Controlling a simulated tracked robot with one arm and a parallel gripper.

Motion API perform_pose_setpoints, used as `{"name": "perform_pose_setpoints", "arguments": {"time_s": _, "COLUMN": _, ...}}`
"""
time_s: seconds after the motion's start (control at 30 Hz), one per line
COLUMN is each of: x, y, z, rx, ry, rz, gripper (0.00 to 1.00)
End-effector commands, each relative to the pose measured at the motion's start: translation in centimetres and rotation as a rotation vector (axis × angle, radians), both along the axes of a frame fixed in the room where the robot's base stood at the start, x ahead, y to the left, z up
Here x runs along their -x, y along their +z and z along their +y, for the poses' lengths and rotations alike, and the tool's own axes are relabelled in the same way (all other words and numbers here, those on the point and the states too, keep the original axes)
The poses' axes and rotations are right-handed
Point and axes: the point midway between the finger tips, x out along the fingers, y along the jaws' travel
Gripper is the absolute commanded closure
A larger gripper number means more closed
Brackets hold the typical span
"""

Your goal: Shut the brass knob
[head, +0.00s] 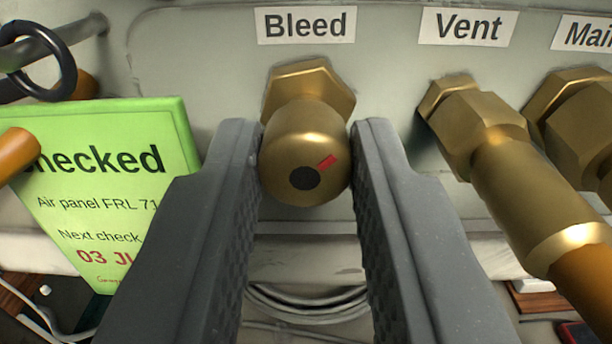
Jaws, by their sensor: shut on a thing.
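The brass knob (305,150) sticks out of the panel under the "Bleed" label (305,25), with a brass hex nut behind it. Its face bears a dark round spot and a short red mark that points to the upper right. My gripper (306,160) is shut on the knob, with one grey finger on its left side and one on its right. The fingertips reach back to about the hex nut.
A brass fitting (490,150) under the "Vent" label (467,27) stands close to the right finger. Another brass fitting (580,110) is at the right edge. A green "Checked" tag (110,180) hangs at the left, partly behind the left finger. A black ring (65,62) is at upper left.

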Motion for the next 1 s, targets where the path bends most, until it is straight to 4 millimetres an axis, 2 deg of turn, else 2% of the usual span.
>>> {"name": "perform_pose_setpoints", "arguments": {"time_s": 0.6, "x": 0.04, "y": -0.34, "z": 0.09, "rx": -0.555, "ry": 0.0, "rz": -0.017, "gripper": 1.0}}
{"name": "perform_pose_setpoints", "arguments": {"time_s": 1.0, "x": 0.01, "y": -0.23, "z": -0.08, "rx": -0.748, "ry": -0.002, "rz": -0.023, "gripper": 1.0}}
